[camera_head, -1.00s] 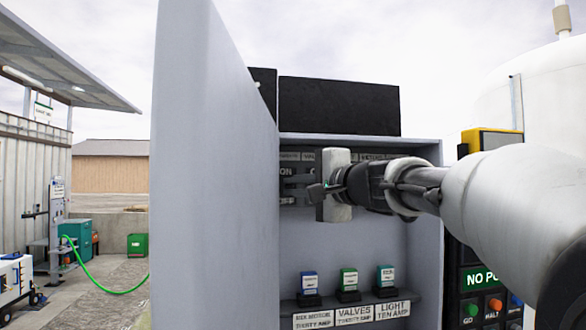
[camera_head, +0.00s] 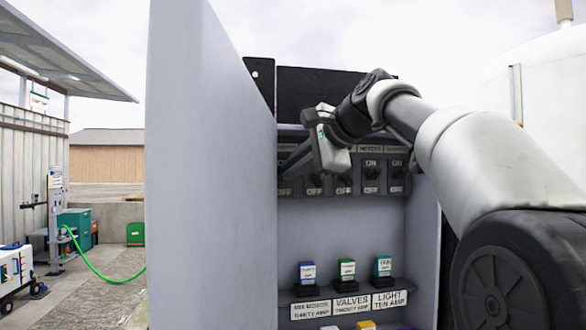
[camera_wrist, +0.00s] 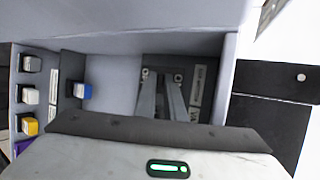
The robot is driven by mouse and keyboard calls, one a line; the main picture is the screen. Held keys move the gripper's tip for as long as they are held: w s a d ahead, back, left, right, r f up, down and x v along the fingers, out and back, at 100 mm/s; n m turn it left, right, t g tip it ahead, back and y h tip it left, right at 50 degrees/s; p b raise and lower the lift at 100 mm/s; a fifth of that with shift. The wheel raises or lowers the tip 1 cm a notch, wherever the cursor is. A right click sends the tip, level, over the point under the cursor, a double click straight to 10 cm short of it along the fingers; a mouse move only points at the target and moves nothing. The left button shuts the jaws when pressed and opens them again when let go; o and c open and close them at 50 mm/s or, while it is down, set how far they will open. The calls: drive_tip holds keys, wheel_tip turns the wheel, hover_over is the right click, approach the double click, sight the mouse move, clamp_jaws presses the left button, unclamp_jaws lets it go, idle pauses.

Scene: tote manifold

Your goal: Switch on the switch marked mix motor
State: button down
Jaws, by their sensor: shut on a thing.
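An open grey cabinet (camera_head: 340,232) holds a row of dark switches (camera_head: 371,178) with ON and OFF marks. My gripper (camera_head: 288,168) is at the left end of this row, tilted down and left. The door edge and gripper body hide most of the leftmost switch in the head view. In the wrist view, my gripper's two fingers (camera_wrist: 164,82) converge on a dark switch plate (camera_wrist: 188,76) and are shut on its lever, which they mostly hide. A small label (camera_wrist: 200,88) beside it is too blurred to read surely.
The open cabinet door (camera_head: 208,180) stands close on the left. Below the switches, blue (camera_head: 307,271), green (camera_head: 346,268) and teal (camera_head: 382,266) fuses stand above labels; the left label (camera_head: 310,309) reads mix motor, thirty amp. Space between switches and fuses is clear.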

drive_tip(key=shift+r, duration=0.1)
drive_tip(key=c, duration=1.8)
unclamp_jaws()
drive_tip(key=shift+a, duration=0.1)
drive_tip(key=shift+c, duration=0.2)
drive_tip(key=v, duration=1.7)
drive_tip(key=shift+d+b, duration=0.25)
drive_tip(key=shift+b, duration=0.15)
drive_tip(key=shift+s, duration=0.1)
